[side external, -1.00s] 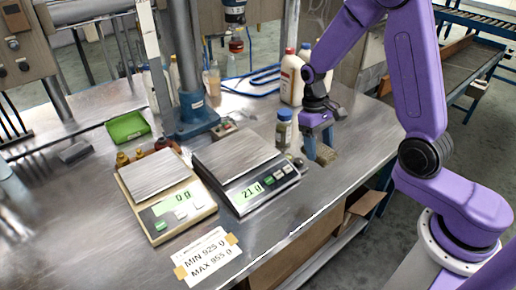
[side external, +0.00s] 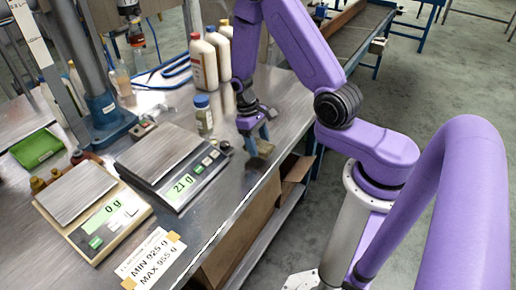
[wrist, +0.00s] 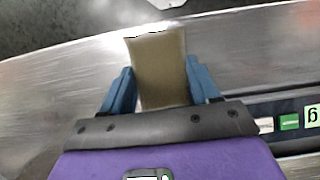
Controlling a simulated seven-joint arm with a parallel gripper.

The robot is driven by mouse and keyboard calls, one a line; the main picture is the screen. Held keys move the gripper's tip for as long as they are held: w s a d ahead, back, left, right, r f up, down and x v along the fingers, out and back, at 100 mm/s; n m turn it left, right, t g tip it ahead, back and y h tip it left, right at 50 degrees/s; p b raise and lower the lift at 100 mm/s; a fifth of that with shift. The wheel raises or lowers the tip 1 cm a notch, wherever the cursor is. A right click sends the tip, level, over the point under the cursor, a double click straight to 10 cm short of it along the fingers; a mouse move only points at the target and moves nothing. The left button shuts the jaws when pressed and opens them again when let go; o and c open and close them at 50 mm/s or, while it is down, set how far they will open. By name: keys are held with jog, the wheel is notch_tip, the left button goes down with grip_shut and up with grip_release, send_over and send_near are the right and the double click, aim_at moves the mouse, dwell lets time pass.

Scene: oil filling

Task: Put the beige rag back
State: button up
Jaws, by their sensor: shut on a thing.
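The beige rag (wrist: 160,68) is a flat, rectangular piece between the two blue fingers of my gripper (wrist: 163,88) in the wrist view. My gripper is shut on it. In the side external view my gripper (side external: 254,138) points down near the table's right edge, to the right of the front scale. The rag (side external: 264,149) shows there as a small tan patch at the fingertips. I cannot tell whether it touches the table.
A scale reading 21 g (side external: 180,187) stands left of my gripper, with another scale (side external: 108,213) beyond it. A small blue-capped jar (side external: 204,118) stands close by on the left. White bottles (side external: 203,65) stand behind.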

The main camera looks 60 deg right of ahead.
aim_at(257, 144)
jog(key=shift+f, duration=1.4)
jog(key=shift+f, duration=0.1)
jog(key=o, duration=0.9)
jog(key=shift+o, duration=0.2)
